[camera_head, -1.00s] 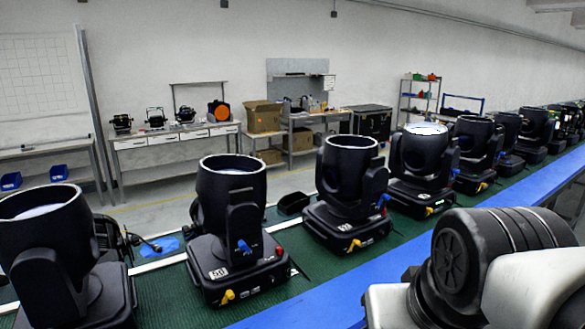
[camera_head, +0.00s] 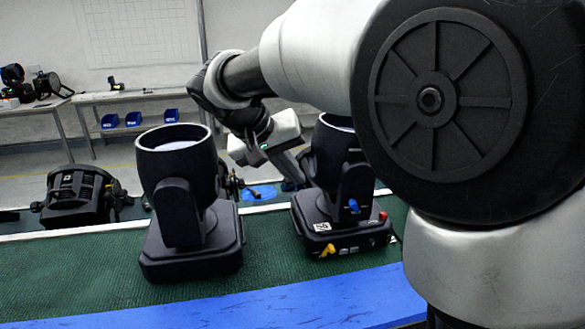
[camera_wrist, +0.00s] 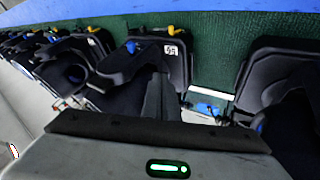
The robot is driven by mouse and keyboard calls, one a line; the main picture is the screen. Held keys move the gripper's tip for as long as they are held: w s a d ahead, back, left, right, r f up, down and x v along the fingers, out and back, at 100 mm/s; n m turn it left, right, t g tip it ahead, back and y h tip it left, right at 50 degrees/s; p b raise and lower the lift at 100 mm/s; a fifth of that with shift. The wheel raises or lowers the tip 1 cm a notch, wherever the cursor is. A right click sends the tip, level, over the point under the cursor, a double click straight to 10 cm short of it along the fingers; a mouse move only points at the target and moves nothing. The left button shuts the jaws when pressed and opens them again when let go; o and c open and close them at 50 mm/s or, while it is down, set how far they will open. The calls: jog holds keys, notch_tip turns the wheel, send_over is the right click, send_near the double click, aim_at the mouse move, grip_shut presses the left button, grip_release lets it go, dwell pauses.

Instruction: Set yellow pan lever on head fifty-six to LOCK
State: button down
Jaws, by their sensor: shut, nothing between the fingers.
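A black moving head (camera_head: 340,165) with a white number label stands right of centre in the head view, partly covered by my arm. The label looks like 56 but is small. Its yellow lever (camera_head: 328,250) sticks out low on the base front, beside the label. A blue lever (camera_head: 353,206) is on its yoke. In the wrist view the labelled head (camera_wrist: 178,75) is at upper centre, with its yellow lever (camera_wrist: 177,30) at its edge near the blue strip. My gripper (camera_head: 297,178) is shut and empty, on the far left side of this head, apart from the yellow lever; its tips are partly hidden.
Another black head (camera_head: 180,190) stands close on the left. Both rest on a green mat (camera_head: 80,275) with a blue front edge (camera_head: 270,312). A black fixture (camera_head: 78,195) sits behind. Free mat lies at the left front.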

aim_at(344, 200)
jog(key=w+d+f, duration=0.1)
jog(key=d+f, duration=0.1)
jog(key=w+d+f+p, duration=0.1)
jog(key=w+d+f, duration=0.1)
jog(key=d+f, duration=0.1)
jog(key=w+d+f, duration=0.1)
jog(key=d+f, duration=0.2)
jog(key=shift+w+d+p, duration=0.2)
jog(key=shift+w+p, duration=0.05)
jog(key=shift+p, duration=0.05)
jog(key=shift+s+d+f+b, duration=0.1)
jog(key=shift+d+f+b, duration=0.1)
jog(key=shift+b, duration=0.45)
jog(key=shift+s+d+b, duration=0.1)
jog(key=shift+d+b, duration=0.3)
jog(key=shift+b, duration=0.25)
jog(key=shift+s+d+r, duration=0.2)
jog(key=shift+d+r, duration=0.05)
jog(key=shift+d, duration=0.3)
jog(key=shift+b, duration=0.3)
